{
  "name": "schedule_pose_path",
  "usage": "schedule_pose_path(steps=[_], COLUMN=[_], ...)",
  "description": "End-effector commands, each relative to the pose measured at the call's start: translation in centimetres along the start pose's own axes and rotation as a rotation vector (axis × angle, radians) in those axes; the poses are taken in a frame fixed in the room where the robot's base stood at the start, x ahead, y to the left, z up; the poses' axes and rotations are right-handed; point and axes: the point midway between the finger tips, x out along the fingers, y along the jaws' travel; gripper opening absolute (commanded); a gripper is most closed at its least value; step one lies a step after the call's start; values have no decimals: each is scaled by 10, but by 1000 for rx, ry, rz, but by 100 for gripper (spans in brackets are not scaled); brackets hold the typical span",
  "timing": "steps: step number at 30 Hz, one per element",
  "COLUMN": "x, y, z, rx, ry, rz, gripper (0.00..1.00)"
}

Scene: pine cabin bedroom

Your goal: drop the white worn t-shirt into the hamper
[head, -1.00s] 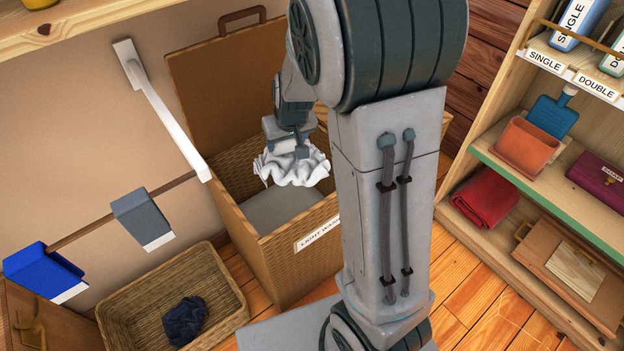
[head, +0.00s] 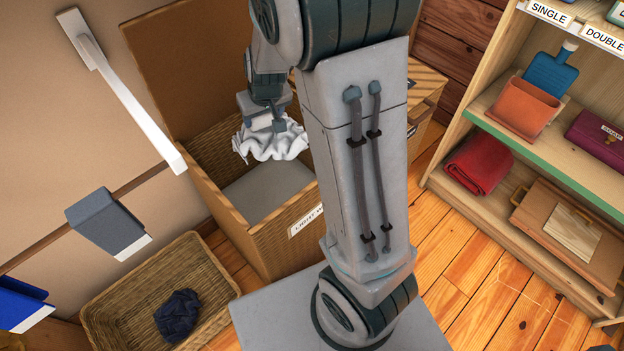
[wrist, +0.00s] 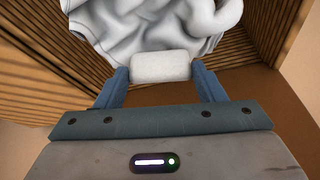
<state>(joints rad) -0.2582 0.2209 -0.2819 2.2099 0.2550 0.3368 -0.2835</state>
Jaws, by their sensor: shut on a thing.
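The white t-shirt (head: 268,143) hangs crumpled from my gripper (head: 266,124), over the open wicker hamper (head: 243,237). In the wrist view my gripper (wrist: 160,72) is shut on a bunched part of the white t-shirt (wrist: 150,28), and the ribbed hamper wall (wrist: 40,60) shows around it. The hamper's lid (head: 180,60) stands open behind, and its front label begins "LIGHT W", the rest hidden by my arm. A pale grey floor or lining (head: 265,190) shows inside the hamper. The shirt's lower edge appears clear of that floor.
A low wicker basket (head: 108,292) with a dark cloth (head: 179,316) stands at the hamper's front left. A white wall rail (head: 128,100) juts out at the left. A wooden shelf (head: 480,200) with several items stands at the right, with bare floor before it.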

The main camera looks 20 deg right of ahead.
Motion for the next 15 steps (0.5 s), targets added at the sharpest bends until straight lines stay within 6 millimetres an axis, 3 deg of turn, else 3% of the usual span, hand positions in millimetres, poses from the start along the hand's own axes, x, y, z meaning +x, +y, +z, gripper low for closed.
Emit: schedule_pose_path(steps=[9,10,12,15], x=[4,4,4,4], y=[0,0,1,1], z=[2,2,2,2], rx=[1,1,1,1], ry=[1,1,1,1], rz=[0,0,0,0], gripper=[24,66,85,88])
